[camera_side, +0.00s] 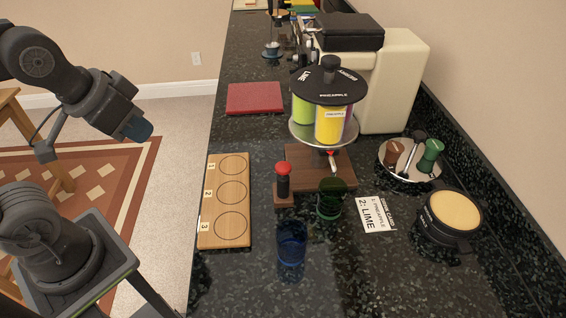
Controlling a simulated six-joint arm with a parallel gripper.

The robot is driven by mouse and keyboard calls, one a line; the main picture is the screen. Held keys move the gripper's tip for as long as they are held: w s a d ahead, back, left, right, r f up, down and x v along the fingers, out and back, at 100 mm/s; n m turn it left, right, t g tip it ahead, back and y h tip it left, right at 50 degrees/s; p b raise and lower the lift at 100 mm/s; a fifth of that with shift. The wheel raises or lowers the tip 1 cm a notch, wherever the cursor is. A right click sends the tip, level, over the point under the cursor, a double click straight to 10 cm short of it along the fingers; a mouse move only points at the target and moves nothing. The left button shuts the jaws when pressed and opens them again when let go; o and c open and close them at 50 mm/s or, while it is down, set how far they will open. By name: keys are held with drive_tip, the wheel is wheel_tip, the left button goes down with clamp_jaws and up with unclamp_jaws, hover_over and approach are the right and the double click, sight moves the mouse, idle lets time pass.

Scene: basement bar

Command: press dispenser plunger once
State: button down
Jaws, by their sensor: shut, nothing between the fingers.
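The dispenser (330,86) stands on a wooden base on the dark counter. It has a black lid and several coloured canisters, with a yellow one labelled PINEAPPLE facing the camera and a green LIME one to its left. A plunger with a red knob (283,168) on a black post stands upright on a small wooden block at the base's front left. A small spout (331,158) sits under the canisters, and a green glass (330,198) stands in front of it. My gripper (139,129) is shut and empty, well left of the plunger and touching nothing.
A wooden board with circles numbered 1 to 3 (207,204) lies left of the plunger. A blue glass (291,246), an order card (375,216), a black-sided container (449,219) and a tray of tools (387,172) are nearby. A red mat (254,98) and cream machine (394,82) are behind.

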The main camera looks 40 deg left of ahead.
drive_tip(key=r+m+t+h, duration=0.1)
drive_tip(key=m+t, duration=0.2)
drive_tip(key=m, duration=0.8)
hover_over(284, 168)
drive_tip(key=shift+r, duration=0.15)
drive_tip(key=shift+f, duration=4.45)
drive_tip(key=shift+f, duration=0.4)
